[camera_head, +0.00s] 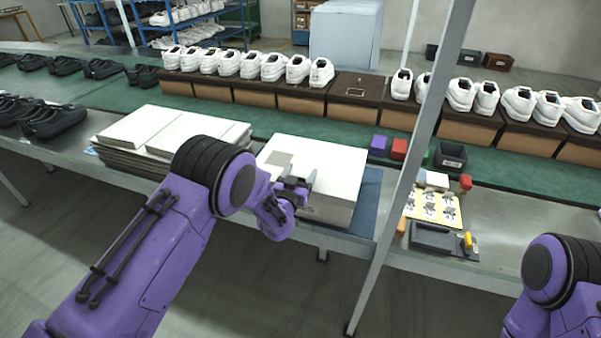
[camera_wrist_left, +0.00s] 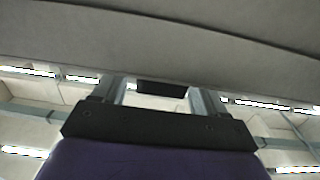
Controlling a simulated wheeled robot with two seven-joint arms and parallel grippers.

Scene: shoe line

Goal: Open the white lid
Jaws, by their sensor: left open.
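The white lid (camera_head: 325,162) is the top of a closed white box standing on a blue mat (camera_head: 368,200) on the metal table. My left gripper (camera_head: 304,187) is at the near left edge of the lid. In the left wrist view, my left gripper (camera_wrist_left: 155,88) has its two fingers apart, with a broad pale surface (camera_wrist_left: 160,35) across the top, close to the fingertips. I cannot tell whether the fingers touch the lid. Of my right arm only a purple part shows at the right edge; its gripper is out of the picture.
Flat white boards (camera_head: 165,130) are stacked left of the box. A grey post (camera_head: 425,140) rises right of it. Shoes on boxes line the green conveyor (camera_head: 290,122).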

